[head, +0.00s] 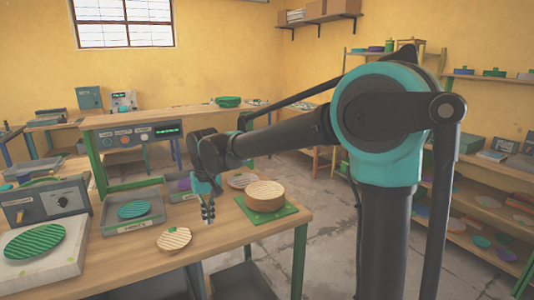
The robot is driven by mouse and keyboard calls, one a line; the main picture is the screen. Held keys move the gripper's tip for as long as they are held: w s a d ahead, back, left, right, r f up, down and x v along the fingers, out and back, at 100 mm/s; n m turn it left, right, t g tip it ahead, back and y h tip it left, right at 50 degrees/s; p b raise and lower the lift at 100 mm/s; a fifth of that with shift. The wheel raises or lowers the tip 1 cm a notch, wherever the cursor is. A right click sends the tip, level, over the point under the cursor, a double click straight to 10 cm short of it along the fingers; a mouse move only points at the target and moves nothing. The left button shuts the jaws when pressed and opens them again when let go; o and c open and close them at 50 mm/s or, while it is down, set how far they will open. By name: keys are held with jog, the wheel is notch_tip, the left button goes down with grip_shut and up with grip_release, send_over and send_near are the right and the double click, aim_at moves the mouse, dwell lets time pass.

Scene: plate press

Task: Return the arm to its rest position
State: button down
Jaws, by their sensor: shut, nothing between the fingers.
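My arm reaches out to the left from its column over the wooden workbench (225,240). My gripper (208,214) points down above the front part of the bench. Its dark fingers are shut with nothing between them. A tan striped plate (174,239) lies on the bench just left of the fingers. A round wooden-coloured stack (265,197) sits on a green board (270,215) to the right of the gripper. The gripper appears apart from both.
On the left, a grey press base (45,270) holds a green striped plate (35,241) beside a control box (47,203). A grey tray (133,228) holds another green plate (134,209). Shelves (480,200) line the right wall. Floor right of the bench is clear.

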jog(key=d+f+m+t, duration=0.1)
jog(key=d+f, duration=0.2)
jog(key=d, duration=1)
jog(key=s+d+f+m+t, duration=0.1)
jog(key=s+d+f, duration=0.3)
jog(key=d, duration=0.4)
jog(key=s+d+f+m, duration=0.1)
jog(key=s+d+f, duration=0.3)
jog(key=d, duration=0.4)
jog(key=s+d+f+m+t, duration=0.1)
jog(key=s+d+f, duration=0.3)
jog(key=d, duration=0.4)
jog(key=shift+d+f+m+t+h, duration=0.15)
jog(key=shift+d+m+t+h, duration=0.05)
jog(key=shift+m+t+h, duration=0.1)
jog(key=shift+a, duration=0.1)
